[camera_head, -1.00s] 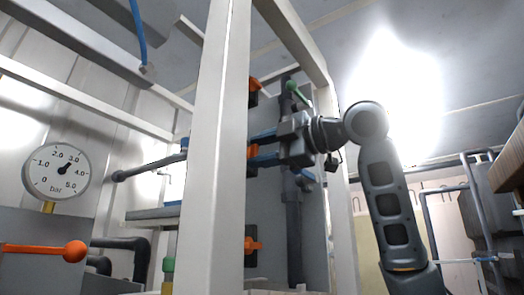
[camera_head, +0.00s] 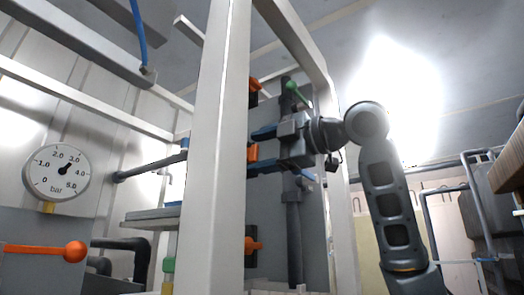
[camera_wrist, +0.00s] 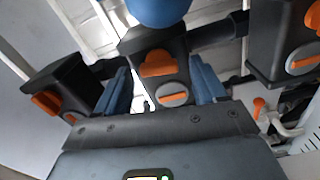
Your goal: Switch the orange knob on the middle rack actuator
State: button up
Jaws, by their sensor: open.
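In the wrist view, the middle actuator (camera_wrist: 160,45) is a black housing with an orange knob (camera_wrist: 158,65) on its front and a grey dial with an orange bar (camera_wrist: 173,95) below it. My gripper (camera_wrist: 161,88) is open, with one blue finger to each side of this actuator. In the head view, my gripper (camera_head: 262,150) points left, with one finger above and one below the middle orange knob (camera_head: 253,152). The post hides most of the middle actuator there. I cannot tell whether the fingers touch the knob.
Similar actuators stand to the left (camera_wrist: 62,85) and right (camera_wrist: 280,40) in the wrist view. A blue round part (camera_wrist: 158,10) hangs above the middle one. In the head view, a white post (camera_head: 216,150) stands close left of my gripper. A pressure gauge (camera_head: 57,172) is farther left.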

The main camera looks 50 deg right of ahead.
jog(key=s+b, duration=0.1)
jog(key=s, duration=0.6)
jog(key=shift+s+b, duration=0.3)
jog(key=shift+s, duration=0.1)
jog(key=shift+d, duration=0.15)
